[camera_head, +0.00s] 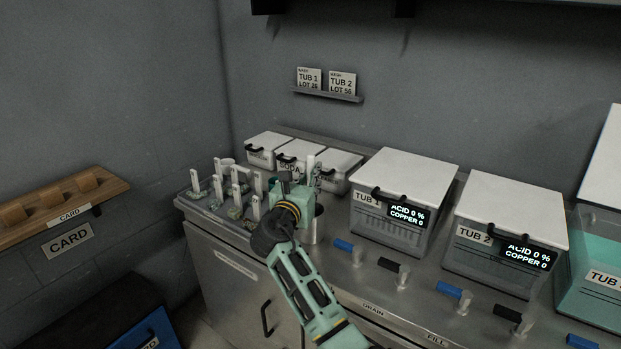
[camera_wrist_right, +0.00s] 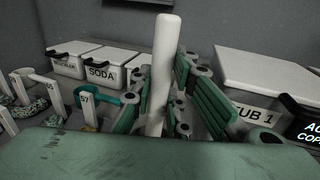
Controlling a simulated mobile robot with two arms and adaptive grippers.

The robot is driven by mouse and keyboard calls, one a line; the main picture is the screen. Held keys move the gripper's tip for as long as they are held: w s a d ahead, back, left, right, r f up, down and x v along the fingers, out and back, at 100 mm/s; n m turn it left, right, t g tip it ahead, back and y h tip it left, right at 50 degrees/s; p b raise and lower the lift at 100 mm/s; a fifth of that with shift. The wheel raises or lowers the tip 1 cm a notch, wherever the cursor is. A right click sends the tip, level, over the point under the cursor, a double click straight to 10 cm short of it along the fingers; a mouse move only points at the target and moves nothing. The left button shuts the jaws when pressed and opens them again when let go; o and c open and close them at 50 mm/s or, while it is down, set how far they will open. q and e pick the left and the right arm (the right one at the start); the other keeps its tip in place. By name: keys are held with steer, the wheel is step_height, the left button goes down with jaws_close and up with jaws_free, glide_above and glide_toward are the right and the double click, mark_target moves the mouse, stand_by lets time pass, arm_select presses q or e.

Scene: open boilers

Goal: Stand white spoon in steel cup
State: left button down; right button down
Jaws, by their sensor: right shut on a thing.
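The white spoon (camera_wrist_right: 163,70) stands close to upright between the green fingers of my right gripper (camera_wrist_right: 160,97) in the right wrist view. Its pale handle (camera_head: 310,166) also shows above my right gripper (camera_head: 297,188) in the head view. The gripper is shut on the spoon. A steel cup (camera_head: 317,226) shows in part just behind and right of the gripper, on the counter; the gripper hides much of it. The lower end of the spoon is hidden, so I cannot tell whether it is inside the cup. My left gripper is not in view.
A tray (camera_head: 203,212) with several white tagged holders stands left of the gripper. Small white lidded boxes, one marked SODA (camera_head: 298,154), stand behind. TUB 1 (camera_head: 398,205) and TUB 2 (camera_head: 503,240) stand to the right, with valve handles (camera_head: 393,266) along the counter front.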

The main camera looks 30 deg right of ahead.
steer(key=shift+f, duration=0.3)
stand_by(0.5)
steer(key=c, duration=1.6)
jaws_free()
steer(key=shift+a, duration=0.1)
steer(key=v, duration=1.2)
